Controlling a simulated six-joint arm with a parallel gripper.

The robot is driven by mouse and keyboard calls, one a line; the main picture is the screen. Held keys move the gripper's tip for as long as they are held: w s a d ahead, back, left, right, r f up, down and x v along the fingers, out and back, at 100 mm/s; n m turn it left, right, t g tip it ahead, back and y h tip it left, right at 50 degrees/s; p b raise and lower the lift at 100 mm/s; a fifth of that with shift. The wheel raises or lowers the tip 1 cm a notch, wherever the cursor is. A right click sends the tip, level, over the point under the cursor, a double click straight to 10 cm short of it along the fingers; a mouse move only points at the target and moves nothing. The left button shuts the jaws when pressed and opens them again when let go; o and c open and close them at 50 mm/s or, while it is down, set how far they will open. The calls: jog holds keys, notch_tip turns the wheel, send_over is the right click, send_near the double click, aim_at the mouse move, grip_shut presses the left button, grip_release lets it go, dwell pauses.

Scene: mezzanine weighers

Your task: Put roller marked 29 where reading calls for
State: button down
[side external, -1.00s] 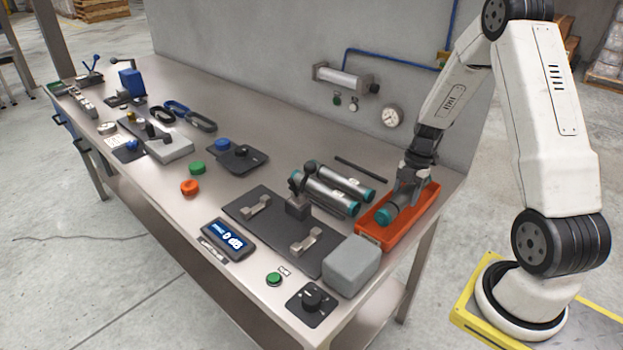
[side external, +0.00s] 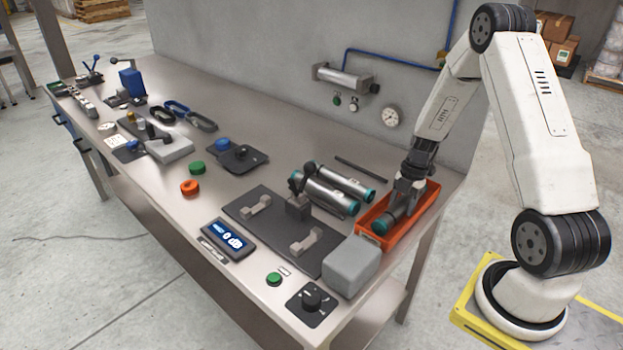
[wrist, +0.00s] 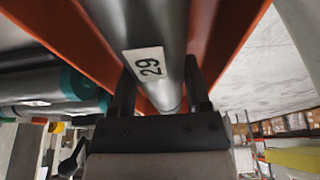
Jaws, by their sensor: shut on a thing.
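My gripper (side external: 403,200) is shut on a grey roller with teal ends (side external: 393,215). In the wrist view the roller (wrist: 145,25) runs between the jaws (wrist: 160,88) and bears a white label marked 29 (wrist: 150,65). It lies along the orange tray (side external: 409,236), low between its walls; whether it touches the bottom is hidden. Two similar rollers (side external: 331,196) (side external: 349,180) lie side by side left of the tray. A display box (side external: 229,240) is lit blue in front of a dark plate; its characters are too small to read surely.
The dark plate (side external: 262,234) carries two pale brackets and a black post clamp. A grey box (side external: 351,264) stands close to the tray's front. A black knob (side external: 312,300) and green button (side external: 274,279) sit at the front edge. Other fixtures fill the left.

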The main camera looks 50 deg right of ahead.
jog(key=shift+f, duration=0.1)
jog(key=shift+c, duration=1.6)
grip_release()
jog(key=v, duration=1.2)
jog(key=s+a+r+m+t+h, duration=0.1)
jog(key=a+m, duration=0.8)
jog(key=a, duration=0.4)
jog(key=s+a+r+m+t+h, duration=0.1)
jog(key=s+a+m+h, duration=0.1)
jog(key=a+m, duration=0.7)
jog(key=shift+s+a+r+t, duration=0.2)
jog(key=shift+a+t, duration=0.1)
jog(key=shift+a, duration=1.6)
